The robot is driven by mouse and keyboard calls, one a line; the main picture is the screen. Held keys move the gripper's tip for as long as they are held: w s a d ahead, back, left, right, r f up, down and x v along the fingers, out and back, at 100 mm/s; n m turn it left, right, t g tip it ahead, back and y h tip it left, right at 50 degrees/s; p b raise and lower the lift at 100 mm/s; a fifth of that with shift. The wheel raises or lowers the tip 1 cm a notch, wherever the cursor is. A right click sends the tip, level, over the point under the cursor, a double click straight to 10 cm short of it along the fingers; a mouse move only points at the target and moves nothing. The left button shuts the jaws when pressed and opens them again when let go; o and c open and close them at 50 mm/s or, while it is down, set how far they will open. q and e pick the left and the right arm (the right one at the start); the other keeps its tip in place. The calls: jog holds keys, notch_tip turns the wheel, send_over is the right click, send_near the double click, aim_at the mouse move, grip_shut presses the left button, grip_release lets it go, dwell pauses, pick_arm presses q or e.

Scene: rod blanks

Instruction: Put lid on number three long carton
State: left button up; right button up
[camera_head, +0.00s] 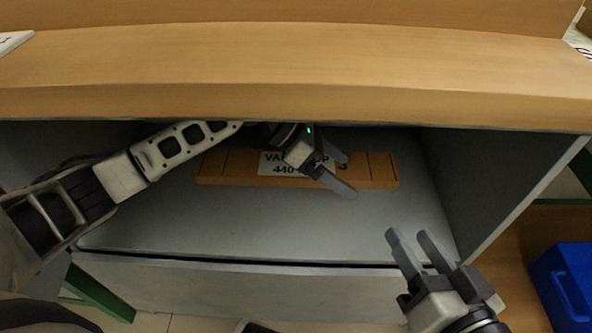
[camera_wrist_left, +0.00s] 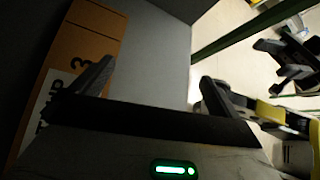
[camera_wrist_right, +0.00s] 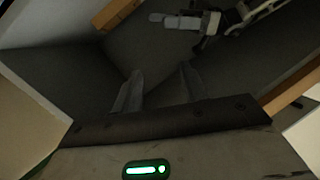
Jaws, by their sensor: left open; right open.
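A long orange-brown carton (camera_head: 372,172) lies in the grey compartment under the wooden top. Its white label (camera_head: 278,168) is partly covered by my left gripper; "VA", "440" and a 3 show. The carton is also at the left of the left wrist view (camera_wrist_left: 92,42). I cannot tell whether a lid is on it, and I see no separate lid. My left gripper (camera_head: 349,175) is open in front of the carton's right half, with nothing between its fingers. My right gripper (camera_head: 408,236) is open and empty, in front of the compartment at right, lower and nearer than the carton.
The wooden top (camera_head: 300,65) overhangs the compartment and hides its upper back. A grey side wall (camera_head: 490,185) bounds it at right. The grey shelf floor (camera_head: 240,225) before the carton is clear. A blue bin (camera_head: 566,285) stands at lower right.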

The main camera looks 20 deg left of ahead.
aim_at(285, 165)
pick_arm(q)
jog(key=w+a+y, duration=0.1)
jog(key=a+y, duration=0.1)
jog(key=a, duration=0.2)
jog(key=w+a+f+m+y, duration=0.1)
jog(key=w+a+y, duration=0.1)
jog(key=a, duration=0.2)
jog(key=w+a+y, duration=0.2)
jog(key=a, duration=0.2)
jog(key=shift+w+a+f+m, duration=0.15)
jog(key=shift+w+a+m, duration=0.1)
jog(key=shift+m, duration=0.15)
jog(key=shift+w+f+y+b, duration=0.2)
jog(key=shift+f+y+b, duration=0.3)
jog(key=shift+f, duration=0.55)
jog(key=b+x, duration=0.2)
jog(key=x, duration=0.3)
jog(key=shift+w+r, duration=0.1)
jog(key=shift+d, duration=0.1)
jog(key=c, duration=0.9)
pick_arm(e)
jog(key=shift+a+r+m+t+y, duration=0.25)
jog(key=shift+r+m+t+y, duration=0.1)
jog(key=shift+m+t+y, duration=0.05)
